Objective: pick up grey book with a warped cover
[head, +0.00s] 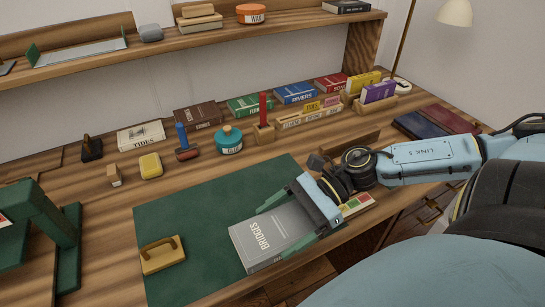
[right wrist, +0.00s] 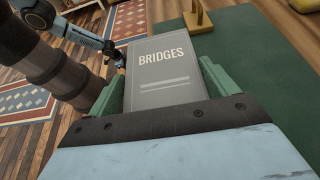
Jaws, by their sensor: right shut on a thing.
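The grey book (head: 256,246), with BRIDGES in white on its cover, lies flat side up at the front right of the dark green mat (head: 195,205). Any warp in the cover is too slight to make out. My right gripper (head: 271,234) reaches in from the right, with one green finger along each long side of the book, shut on it. The right wrist view also shows the book (right wrist: 165,75) between both fingers. I cannot tell whether the book touches the mat or is slightly raised.
A yellow-brown handled block (head: 162,255) stands on the mat's front left. A green frame (head: 50,230) stands at far left. Behind the mat are a teal jar (head: 229,140), a yellow block (head: 150,165) and several books. A small multicoloured item (head: 356,204) lies beside my right gripper.

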